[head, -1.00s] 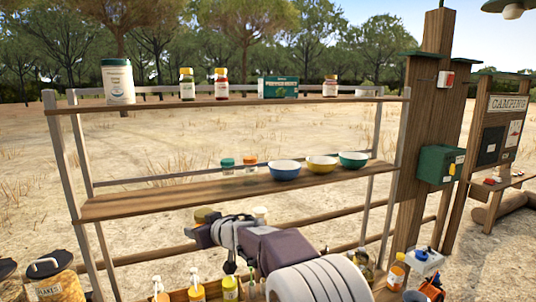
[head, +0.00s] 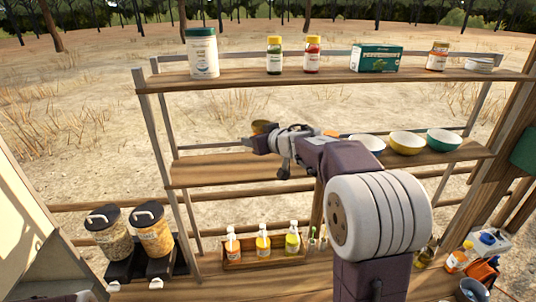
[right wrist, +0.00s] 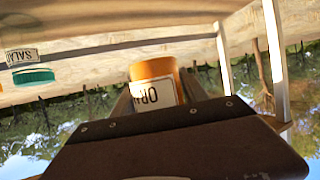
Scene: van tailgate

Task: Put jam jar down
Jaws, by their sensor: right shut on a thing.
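The jam jar, orange with a white label, is in my right gripper in the right wrist view (right wrist: 155,82). In the head view only its yellowish top (head: 262,127) shows at the tip of my right gripper (head: 258,139), which is shut on it. The gripper and jar appear in front of or over the left part of the middle shelf (head: 215,171); I cannot tell if the jar touches the board.
A blue bowl (head: 367,145), yellow bowl (head: 407,144) and teal bowl (head: 444,141) stand on the middle shelf's right part. The upper shelf (head: 240,79) holds a white tub (head: 202,54), bottles and a green box (head: 376,58). The middle shelf's left part looks clear.

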